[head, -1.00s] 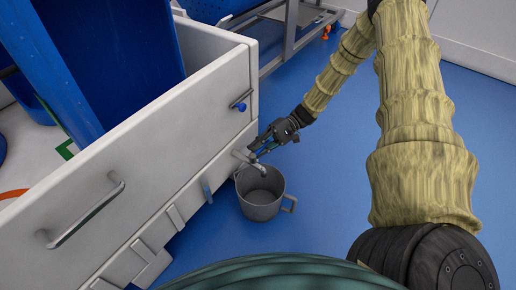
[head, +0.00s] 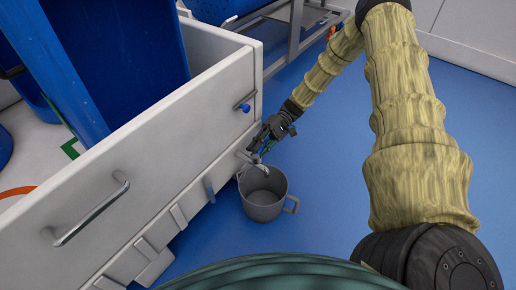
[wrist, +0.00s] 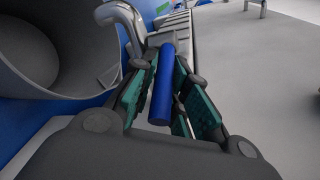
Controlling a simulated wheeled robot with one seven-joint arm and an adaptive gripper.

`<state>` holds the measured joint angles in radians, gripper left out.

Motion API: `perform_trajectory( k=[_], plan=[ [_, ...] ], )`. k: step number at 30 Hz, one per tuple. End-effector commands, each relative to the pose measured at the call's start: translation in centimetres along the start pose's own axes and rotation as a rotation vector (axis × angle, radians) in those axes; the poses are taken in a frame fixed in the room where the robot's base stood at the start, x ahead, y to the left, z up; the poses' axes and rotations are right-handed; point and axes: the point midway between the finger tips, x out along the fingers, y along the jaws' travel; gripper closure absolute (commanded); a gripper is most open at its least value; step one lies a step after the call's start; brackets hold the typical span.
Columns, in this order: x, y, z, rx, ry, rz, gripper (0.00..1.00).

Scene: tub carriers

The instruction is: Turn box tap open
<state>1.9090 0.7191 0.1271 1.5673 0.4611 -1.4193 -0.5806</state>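The box tap is a metal spout (head: 262,170) low on the white box wall, with its end over a grey mug-like pot. In the wrist view the bent metal spout (wrist: 126,22) is at the upper left, and the blue tap handle (wrist: 160,90) lies lengthwise between my fingers. My gripper (head: 262,150) is at the tap. In the wrist view my gripper (wrist: 164,75) has its teal pads on both sides of the handle, drawn in close near the tips, and looks shut on it. The handle's far end and its joint to the tap are partly hidden.
The grey pot (head: 263,208) stands on the blue floor under the spout. A metal-framed stand (head: 292,35) is behind. The floor right of the pot is clear.

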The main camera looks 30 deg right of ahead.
Motion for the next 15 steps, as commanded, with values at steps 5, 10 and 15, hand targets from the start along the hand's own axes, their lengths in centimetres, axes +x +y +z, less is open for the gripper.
perform_trajectory(
  k=[5, 10, 15],
  plan=[
    [0.05, 0.05, 0.05, 0.001, -0.001, -0.001, 0.65],
    [-0.01, 0.05, 0.05, 0.001, 0.001, -0.001, 0.65],
    [-0.65, 0.05, 0.01, 0.000, 0.002, -0.001, 0.65]
  ],
)
